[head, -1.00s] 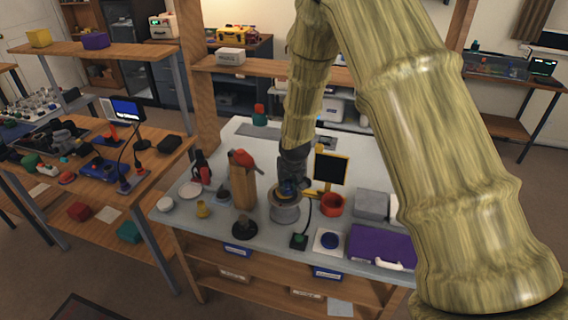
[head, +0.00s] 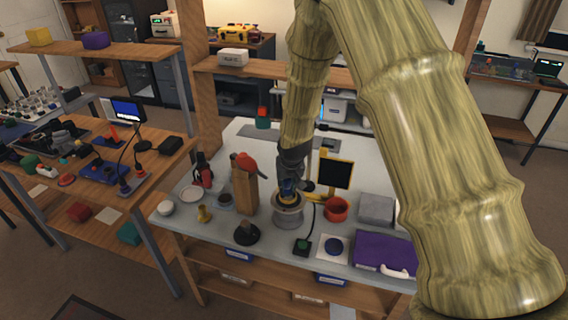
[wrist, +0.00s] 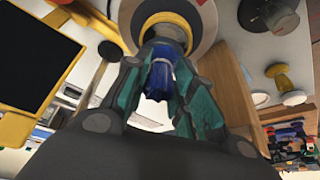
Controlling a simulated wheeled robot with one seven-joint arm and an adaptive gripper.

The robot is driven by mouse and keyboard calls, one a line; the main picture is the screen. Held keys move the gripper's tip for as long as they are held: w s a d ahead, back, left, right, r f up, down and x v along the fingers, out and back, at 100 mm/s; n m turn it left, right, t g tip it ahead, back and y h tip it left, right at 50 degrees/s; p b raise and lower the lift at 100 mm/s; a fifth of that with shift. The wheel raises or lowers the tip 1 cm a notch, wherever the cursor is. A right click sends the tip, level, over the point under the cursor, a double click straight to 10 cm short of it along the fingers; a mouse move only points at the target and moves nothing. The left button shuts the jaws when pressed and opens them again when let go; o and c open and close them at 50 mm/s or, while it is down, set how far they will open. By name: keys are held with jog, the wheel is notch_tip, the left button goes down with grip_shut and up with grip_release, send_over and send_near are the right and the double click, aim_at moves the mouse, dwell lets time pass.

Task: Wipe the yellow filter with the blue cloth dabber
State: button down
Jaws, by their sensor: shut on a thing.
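My gripper (head: 290,186) is directly above a round grey stand (head: 288,219) on the light worktop. In the wrist view, its teal-lined fingers (wrist: 165,95) are shut on the blue cloth dabber (wrist: 160,76). The dabber (head: 288,188) is small and partly hidden by the fingers in the head view. Beyond it in the wrist view, a yellow ring, seemingly the yellow filter (wrist: 152,20), lies within the pale round top of the stand.
A black panel in a yellow frame (head: 336,173) and a red bowl (head: 336,209) stand close right of the gripper. A tall wooden block (head: 244,192) stands close left. A purple case (head: 382,253) lies front right. The worktop behind is mostly clear.

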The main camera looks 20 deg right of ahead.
aim_at(285, 181)
jog(key=shift+s+a+r+p, duration=0.2)
jog(key=shift+s+a, duration=0.05)
jog(key=shift+s, duration=0.15)
jog(key=shift+s+a+r+p, duration=0.15)
jog(key=shift+s+a+p, duration=0.1)
jog(key=shift+s, duration=0.1)
notch_tip(285, 181, up, 2)
jog(key=shift+r, duration=0.25)
jog(key=shift+w+r+p, duration=0.25)
jog(key=shift+r+p, duration=0.05)
jog(key=shift+p, duration=0.3)
jog(key=shift+r, duration=0.4)
notch_tip(285, 181, up, 4)
jog(key=shift+f+p, duration=0.2)
jog(key=shift+p, duration=1.05)
jog(key=shift+s, duration=0.1)
